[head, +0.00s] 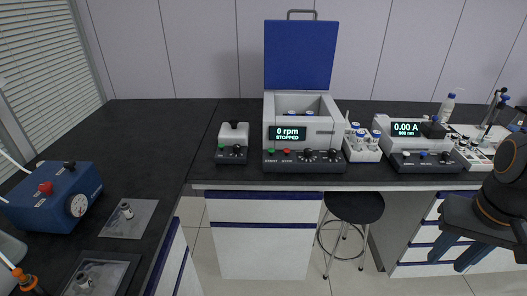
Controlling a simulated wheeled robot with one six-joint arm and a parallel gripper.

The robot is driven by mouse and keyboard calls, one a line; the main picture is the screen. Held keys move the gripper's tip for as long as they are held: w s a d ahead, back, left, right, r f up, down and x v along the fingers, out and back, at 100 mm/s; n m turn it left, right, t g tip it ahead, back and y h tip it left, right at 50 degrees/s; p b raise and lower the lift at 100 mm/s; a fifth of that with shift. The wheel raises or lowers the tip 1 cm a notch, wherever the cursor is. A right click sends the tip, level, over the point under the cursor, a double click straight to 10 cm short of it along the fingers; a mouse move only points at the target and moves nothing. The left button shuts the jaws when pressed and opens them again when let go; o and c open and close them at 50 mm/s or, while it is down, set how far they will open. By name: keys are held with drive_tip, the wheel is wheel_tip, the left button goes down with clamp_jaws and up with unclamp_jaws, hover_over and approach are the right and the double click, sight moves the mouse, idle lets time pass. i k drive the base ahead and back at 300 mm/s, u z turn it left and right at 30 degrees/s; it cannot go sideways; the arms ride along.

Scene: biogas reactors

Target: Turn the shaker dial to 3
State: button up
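Two devices on the far bench have dials, and I cannot tell from labels which is the shaker. A small device (233,136) has a white block on top, a green button and dark knobs (237,149) on its black base. To its right, a larger grey device (328,131) has its blue lid (300,58) raised and a display reading 0 rpm, STOPPED (287,134). Its black front panel carries a green button, a red button and dark knobs (308,155). Dial markings are too small to read.
A tube rack (362,147) and a device showing 0.00 A (407,129) stand right of the larger device. A stool (354,207) stands before the bench. A blue box with a gauge (52,199) sits on the left bench. The dark benchtop left of the small device is clear.

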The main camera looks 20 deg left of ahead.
sight(236, 147)
drive_tip(key=u, duration=0.4)
drive_tip(key=i, duration=0.45)
drive_tip(key=u, duration=0.65)
drive_tip(key=i, duration=0.75)
